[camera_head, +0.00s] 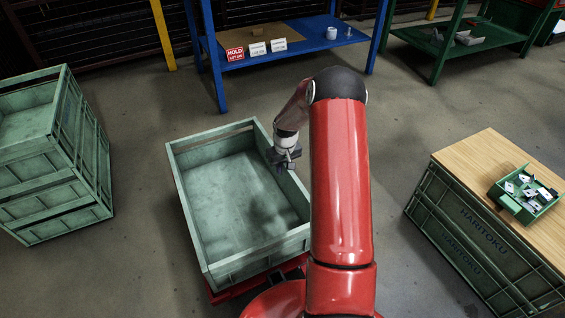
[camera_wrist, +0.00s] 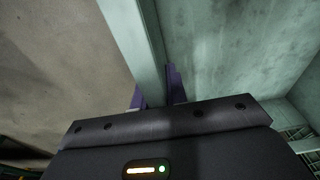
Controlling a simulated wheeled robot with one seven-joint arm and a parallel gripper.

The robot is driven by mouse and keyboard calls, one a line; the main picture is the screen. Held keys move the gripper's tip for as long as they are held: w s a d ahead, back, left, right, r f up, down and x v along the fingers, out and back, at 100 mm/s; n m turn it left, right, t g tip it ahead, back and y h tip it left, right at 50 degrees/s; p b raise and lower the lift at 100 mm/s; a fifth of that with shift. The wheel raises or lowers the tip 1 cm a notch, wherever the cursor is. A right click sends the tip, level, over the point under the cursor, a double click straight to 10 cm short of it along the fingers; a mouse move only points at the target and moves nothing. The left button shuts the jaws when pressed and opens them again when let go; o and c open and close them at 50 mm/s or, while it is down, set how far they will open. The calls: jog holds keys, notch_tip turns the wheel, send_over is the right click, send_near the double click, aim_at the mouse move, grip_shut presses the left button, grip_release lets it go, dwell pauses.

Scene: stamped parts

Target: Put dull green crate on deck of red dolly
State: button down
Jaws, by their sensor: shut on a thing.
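The dull green crate (camera_head: 245,195) is open and empty, in the middle of the head view. My gripper (camera_head: 281,165) is at the crate's right wall, shut on its rim. In the wrist view the purple fingers of my gripper (camera_wrist: 156,92) stand on both sides of the crate's wall (camera_wrist: 140,35). A red dolly (camera_head: 222,294) shows as a strip under the crate's near edge; the crate hides most of its deck. I cannot tell whether the crate rests on the deck or hangs just above it.
Stacked green crates (camera_head: 75,170) stand at the left. A wood-topped crate stack (camera_head: 470,160) with a small green bin (camera_head: 525,195) of parts stands at the right. A blue table (camera_head: 300,48) and a green table (camera_head: 430,42) are behind. Bare floor lies between.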

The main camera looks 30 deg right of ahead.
jog(key=shift+w+f, duration=0.1)
jog(key=shift+f, duration=0.9)
jog(key=c, duration=1.4)
grip_release()
